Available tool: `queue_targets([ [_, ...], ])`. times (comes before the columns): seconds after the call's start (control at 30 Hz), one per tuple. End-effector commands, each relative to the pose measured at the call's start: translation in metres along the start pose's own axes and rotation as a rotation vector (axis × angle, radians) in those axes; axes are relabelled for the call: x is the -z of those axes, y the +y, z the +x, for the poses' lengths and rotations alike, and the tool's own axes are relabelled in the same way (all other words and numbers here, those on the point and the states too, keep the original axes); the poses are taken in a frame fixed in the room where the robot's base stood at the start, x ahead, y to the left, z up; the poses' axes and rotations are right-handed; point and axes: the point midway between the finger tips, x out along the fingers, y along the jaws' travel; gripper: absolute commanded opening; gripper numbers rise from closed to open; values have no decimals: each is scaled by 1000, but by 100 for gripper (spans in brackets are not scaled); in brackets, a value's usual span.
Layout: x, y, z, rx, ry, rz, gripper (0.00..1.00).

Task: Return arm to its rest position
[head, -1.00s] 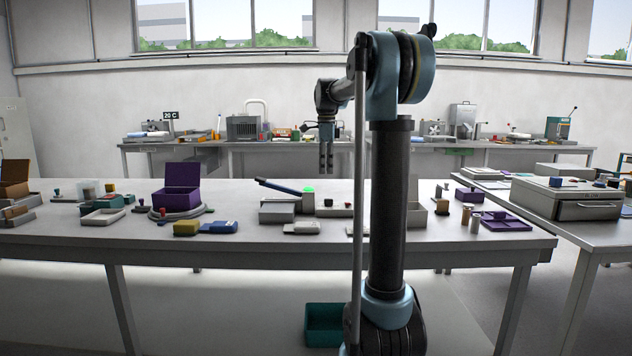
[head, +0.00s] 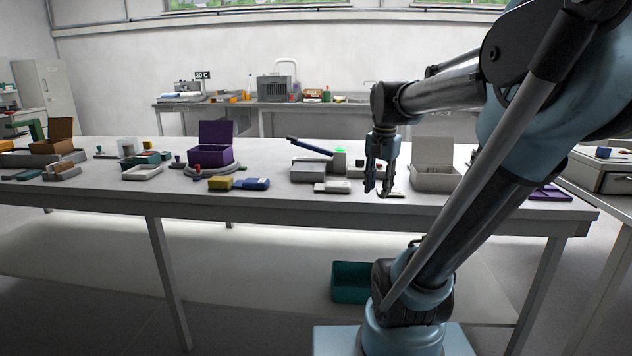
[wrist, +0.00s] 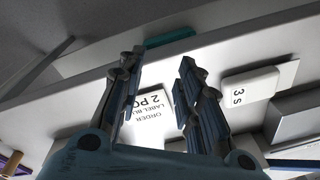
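My arm hides part of the table's right side in the head view.
On the table stand an open purple box (head: 214,155), a blue block (head: 252,184), a yellow block (head: 220,183), a grey box with raised lid (head: 436,180) and a press-like device with a green button (head: 340,151).

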Motion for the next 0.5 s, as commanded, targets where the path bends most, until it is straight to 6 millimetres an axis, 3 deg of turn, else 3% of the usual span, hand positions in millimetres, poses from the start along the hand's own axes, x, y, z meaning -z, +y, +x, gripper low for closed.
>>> queue_targets([
  [0.5,-96,82,108,20,57,-516,32],
])
